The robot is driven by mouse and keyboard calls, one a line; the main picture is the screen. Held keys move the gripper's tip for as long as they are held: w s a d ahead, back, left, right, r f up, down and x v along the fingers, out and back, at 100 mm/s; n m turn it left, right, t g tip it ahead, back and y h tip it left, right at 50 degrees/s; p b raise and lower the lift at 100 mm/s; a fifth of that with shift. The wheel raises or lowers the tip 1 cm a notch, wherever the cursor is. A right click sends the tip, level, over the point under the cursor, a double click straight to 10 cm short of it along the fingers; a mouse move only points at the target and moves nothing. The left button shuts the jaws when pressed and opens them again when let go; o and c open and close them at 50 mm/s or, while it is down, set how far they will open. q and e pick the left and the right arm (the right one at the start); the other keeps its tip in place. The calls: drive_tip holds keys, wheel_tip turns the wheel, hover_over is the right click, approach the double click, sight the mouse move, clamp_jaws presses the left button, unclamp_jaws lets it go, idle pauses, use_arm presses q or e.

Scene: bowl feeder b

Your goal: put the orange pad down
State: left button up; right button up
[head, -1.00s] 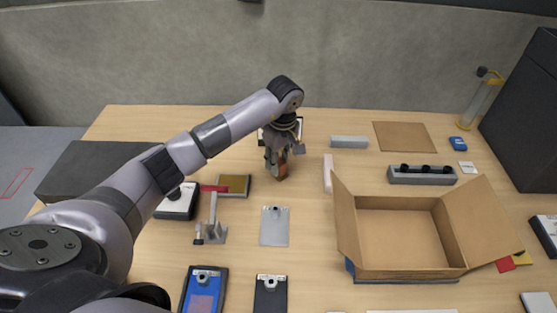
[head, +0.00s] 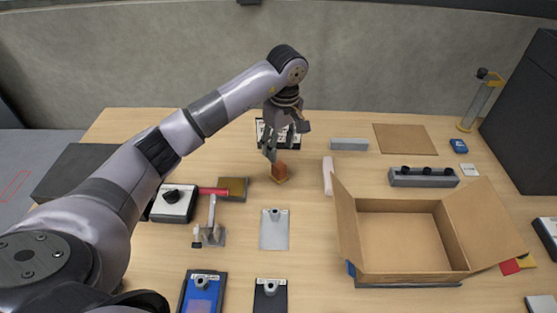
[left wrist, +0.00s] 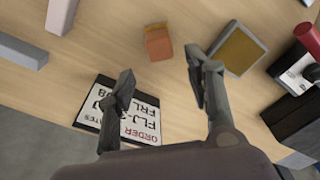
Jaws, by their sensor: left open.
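The orange pad (head: 279,172) is a small orange-brown block on the wooden table, left of the open cardboard box in the head view. It also shows near the top middle of the left wrist view (left wrist: 158,42). My left gripper (head: 283,148) is above and just behind the pad, apart from it. In the left wrist view its two fingers (left wrist: 160,85) are spread wide with nothing between them. My right gripper is not in view.
An order card (left wrist: 128,115) lies behind the pad. A framed brown pad (head: 233,188) and a red-handled device (head: 174,203) are to its left. A pale pink bar (head: 328,175) and the open cardboard box (head: 400,275) are to its right. Table around the pad is bare.

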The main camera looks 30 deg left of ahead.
sight(281, 165)
use_arm(q)
wheel_tip(281, 165, up, 5)
drive_tip(key=shift+d+r, duration=0.1)
drive_tip(key=shift+d, duration=0.05)
idle(0.6)
